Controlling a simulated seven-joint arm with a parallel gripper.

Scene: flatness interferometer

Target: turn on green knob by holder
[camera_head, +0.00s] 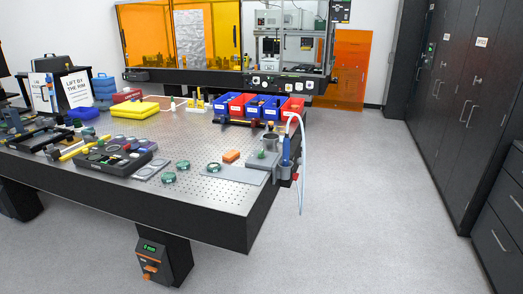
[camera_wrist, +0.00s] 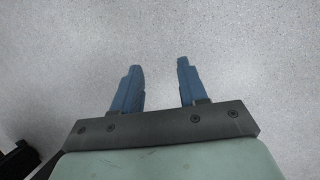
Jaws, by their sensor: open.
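A small green knob (camera_head: 261,155) appears on a grey fixture near the right corner of the optical table (camera_head: 200,195), beside a grey cup-like holder (camera_head: 270,143). It is too small to tell how it is set. Several round dark green pieces lie farther left on the table, including one (camera_head: 213,168) near a grey plate. My gripper (camera_wrist: 160,68) shows only in the wrist view, with its two blue fingers apart and nothing between them.
Blue and red bins (camera_head: 254,107) stand behind the knob. A pale hose (camera_head: 302,165) hangs off the table's right edge beside a second grey holder (camera_head: 285,170) with a blue item. An orange block (camera_head: 231,156) lies left of the knob. The floor (camera_head: 370,200) to the right is clear.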

